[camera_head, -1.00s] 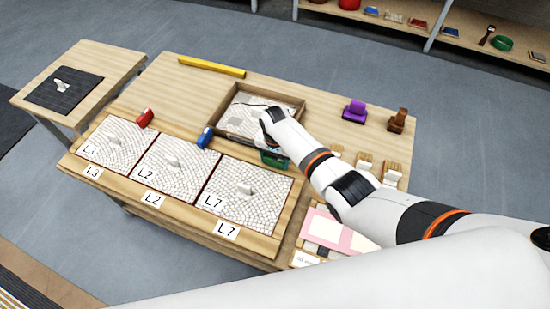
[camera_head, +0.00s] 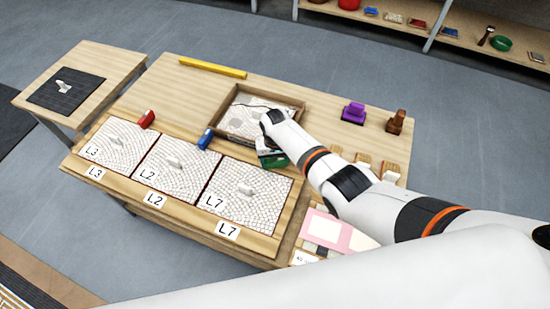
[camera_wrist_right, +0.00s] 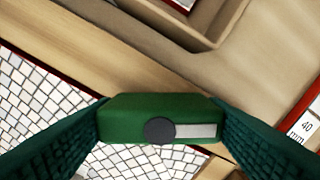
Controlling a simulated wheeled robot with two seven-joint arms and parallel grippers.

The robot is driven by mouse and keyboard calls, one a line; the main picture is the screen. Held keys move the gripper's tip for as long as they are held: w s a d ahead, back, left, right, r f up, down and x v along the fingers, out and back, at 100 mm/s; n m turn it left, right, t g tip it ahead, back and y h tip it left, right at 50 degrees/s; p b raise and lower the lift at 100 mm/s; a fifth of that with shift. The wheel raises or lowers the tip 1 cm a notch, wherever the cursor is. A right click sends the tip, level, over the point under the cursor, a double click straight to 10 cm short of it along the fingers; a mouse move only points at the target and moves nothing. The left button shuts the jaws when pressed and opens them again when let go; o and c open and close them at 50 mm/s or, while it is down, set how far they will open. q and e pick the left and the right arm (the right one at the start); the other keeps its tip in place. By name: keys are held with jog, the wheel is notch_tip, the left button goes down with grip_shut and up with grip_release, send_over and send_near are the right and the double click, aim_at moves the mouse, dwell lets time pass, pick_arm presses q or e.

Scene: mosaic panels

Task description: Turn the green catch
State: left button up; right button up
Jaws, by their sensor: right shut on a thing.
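The green catch (camera_head: 272,160) sits at the back edge of the panel row, by the L7 panel (camera_head: 247,192). In the right wrist view it is a green block (camera_wrist_right: 125,120) with a dark round spot and a pale strip on its face. My right gripper (camera_wrist_right: 160,112) is shut on it, one dark green finger at each end. In the head view my wrist partly hides the catch. A red catch (camera_head: 147,118) and a blue catch (camera_head: 205,138) stand along the same edge. My left gripper is not in view.
An open wooden tray (camera_head: 292,102) with papers lies just behind the catch. A purple object (camera_head: 354,112) and a brown one (camera_head: 396,122) stand at right. A yellow bar (camera_head: 212,68) lies at the back. The table's back left is bare.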

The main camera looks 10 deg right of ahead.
jog(key=n, duration=0.5)
jog(key=shift+r+n+p, duration=0.1)
jog(key=shift+n+p, duration=0.2)
jog(key=n, duration=0.6)
jog(key=shift+n, duration=0.3)
jog(key=o, duration=1)
